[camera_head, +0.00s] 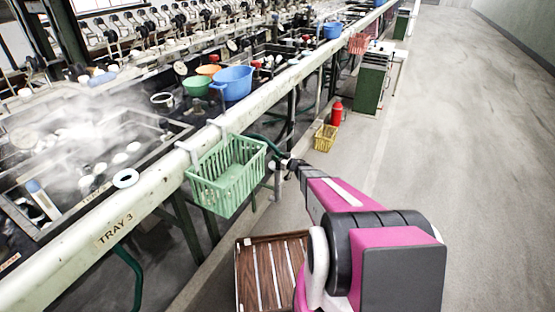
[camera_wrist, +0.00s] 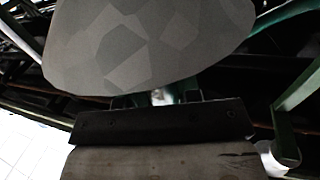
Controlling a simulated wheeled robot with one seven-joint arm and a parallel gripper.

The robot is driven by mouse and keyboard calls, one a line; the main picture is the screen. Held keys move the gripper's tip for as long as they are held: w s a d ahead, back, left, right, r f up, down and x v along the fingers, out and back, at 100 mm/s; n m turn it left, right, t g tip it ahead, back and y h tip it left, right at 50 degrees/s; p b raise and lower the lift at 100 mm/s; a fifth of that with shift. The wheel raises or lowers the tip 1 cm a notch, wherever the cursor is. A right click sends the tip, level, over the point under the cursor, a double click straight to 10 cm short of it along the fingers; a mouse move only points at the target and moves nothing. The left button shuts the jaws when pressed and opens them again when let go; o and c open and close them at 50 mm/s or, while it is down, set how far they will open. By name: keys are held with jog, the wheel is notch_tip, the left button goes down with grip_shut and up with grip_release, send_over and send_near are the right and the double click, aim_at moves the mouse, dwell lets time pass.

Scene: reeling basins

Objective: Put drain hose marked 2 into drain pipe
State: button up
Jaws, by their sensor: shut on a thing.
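My gripper (camera_head: 285,163) is at the end of my outstretched arm, beside the bench edge, just right of the green basket. It is shut on the end of a green hose (camera_head: 262,138), which runs down from behind the basket; no number is readable on it. In the wrist view, a bit of green hose (camera_wrist: 190,90) shows beyond the dark gripper body, and the fingertips are mostly hidden. A pale upright pipe (camera_head: 277,184) stands just below my gripper; I cannot tell if it is the drain pipe or if the hose touches it.
The green basket (camera_head: 228,174) hangs on the bench rail (camera_head: 140,212), close to my gripper. Another green hose (camera_head: 134,276) hangs below the tray 3 label. The right aisle is clear.

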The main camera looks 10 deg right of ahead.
jog(key=shift+f, duration=0.3)
jog(key=shift+f, duration=0.6)
jog(key=o, duration=0.9)
